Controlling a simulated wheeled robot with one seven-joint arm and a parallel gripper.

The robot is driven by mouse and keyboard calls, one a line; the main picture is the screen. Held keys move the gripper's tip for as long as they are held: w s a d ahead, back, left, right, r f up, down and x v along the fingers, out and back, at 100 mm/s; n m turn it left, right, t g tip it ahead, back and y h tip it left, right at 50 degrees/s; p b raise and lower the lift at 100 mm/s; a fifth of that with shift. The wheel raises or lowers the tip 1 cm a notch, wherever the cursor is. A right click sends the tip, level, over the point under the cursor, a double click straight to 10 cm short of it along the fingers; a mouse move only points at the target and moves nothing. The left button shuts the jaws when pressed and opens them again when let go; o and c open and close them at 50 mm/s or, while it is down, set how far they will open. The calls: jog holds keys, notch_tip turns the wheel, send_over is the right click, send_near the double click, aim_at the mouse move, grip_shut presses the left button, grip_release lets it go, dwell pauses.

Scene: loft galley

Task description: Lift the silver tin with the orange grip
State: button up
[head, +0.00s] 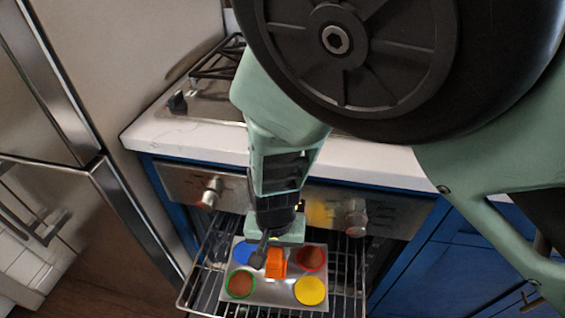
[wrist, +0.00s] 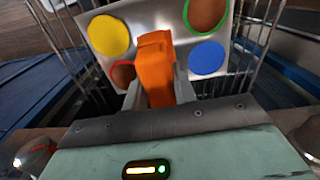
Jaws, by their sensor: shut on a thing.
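The silver tin (head: 270,294) is a flat metal tray with an upright orange grip (head: 276,263) near its middle and coloured round spots on its face. It lies over the pulled-out wire oven rack; I cannot tell whether it touches the rack. My gripper (head: 266,256) is at the orange grip. In the wrist view, the silver tin (wrist: 150,20) spreads beyond my gripper (wrist: 158,92), whose fingers are shut on the orange grip (wrist: 155,65) from both sides. My gripper hides part of the tin's far side.
The wire rack (head: 352,290) extends from the open oven, below the control panel (head: 335,208) with its knobs. A white counter (head: 375,160) with a gas hob (head: 205,95) is above. A steel fridge (head: 85,150) stands close on the left, blue cabinets (head: 450,265) on the right.

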jog(key=shift+r+p, duration=0.2)
jog(key=shift+p, duration=0.25)
jog(key=shift+f, duration=0.35)
dwell(0.4)
jog(key=shift+f+b, duration=0.6)
jog(key=shift+f, duration=0.5)
jog(key=shift+f, duration=0.1)
jog(key=shift+f+b, duration=0.5)
jog(key=shift+f, duration=0.35)
jog(key=shift+r, duration=0.15)
jog(key=shift+r+p, duration=2.95)
jog(key=shift+p, duration=0.25)
